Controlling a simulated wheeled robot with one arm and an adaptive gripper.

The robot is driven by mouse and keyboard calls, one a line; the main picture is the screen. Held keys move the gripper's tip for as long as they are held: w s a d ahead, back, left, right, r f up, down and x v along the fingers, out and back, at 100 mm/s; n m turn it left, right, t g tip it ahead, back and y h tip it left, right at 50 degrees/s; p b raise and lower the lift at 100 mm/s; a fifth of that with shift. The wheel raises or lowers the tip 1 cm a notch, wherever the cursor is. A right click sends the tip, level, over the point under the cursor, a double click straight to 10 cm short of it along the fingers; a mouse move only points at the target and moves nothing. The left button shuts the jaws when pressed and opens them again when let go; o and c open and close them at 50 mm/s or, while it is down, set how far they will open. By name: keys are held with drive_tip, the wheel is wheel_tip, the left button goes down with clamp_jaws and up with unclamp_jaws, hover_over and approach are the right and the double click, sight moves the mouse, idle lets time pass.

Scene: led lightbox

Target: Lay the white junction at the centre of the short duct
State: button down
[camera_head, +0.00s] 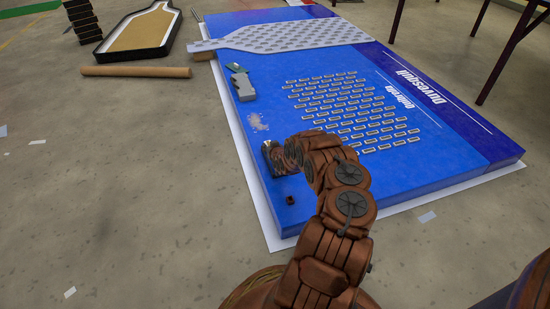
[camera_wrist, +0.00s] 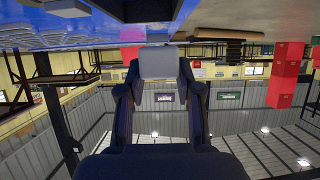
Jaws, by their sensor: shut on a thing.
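My gripper (camera_wrist: 160,85) shows in the wrist view with its two dark fingers on either side of a pale grey-white block, the white junction (camera_wrist: 158,62). The fingers are shut on it. In the head view my gripper (camera_head: 273,157) is over the left side of the blue panel (camera_head: 225,90), near its front left corner. The junction is mostly hidden there by my gripper and wrist. I cannot pick out the short duct for certain in either view.
Rows of small LED modules (camera_head: 340,105) cover the panel's middle. A grey driver-like device (camera_head: 241,84) lies at its left edge, and a small dark part (camera_head: 290,200) near the front. A perforated grey sheet (camera_head: 290,37) crosses the far end. A brown tube (camera_head: 135,71) lies on the floor.

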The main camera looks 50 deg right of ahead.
drive_tip(key=shift+s+d+f, duration=0.1)
drive_tip(key=shift+s, duration=1.1)
drive_tip(key=shift+s+f+b, duration=0.15)
drive_tip(key=shift+s+b, duration=0.15)
drive_tip(key=shift+s, duration=0.1)
drive_tip(key=shift+f+b, duration=1.05)
drive_tip(key=shift+f, duration=0.6)
drive_tip(key=shift+f, duration=0.55)
drive_tip(key=c, duration=0.8)
unclamp_jaws()
drive_tip(key=shift+f, duration=0.1)
drive_tip(key=shift+o, duration=0.2)
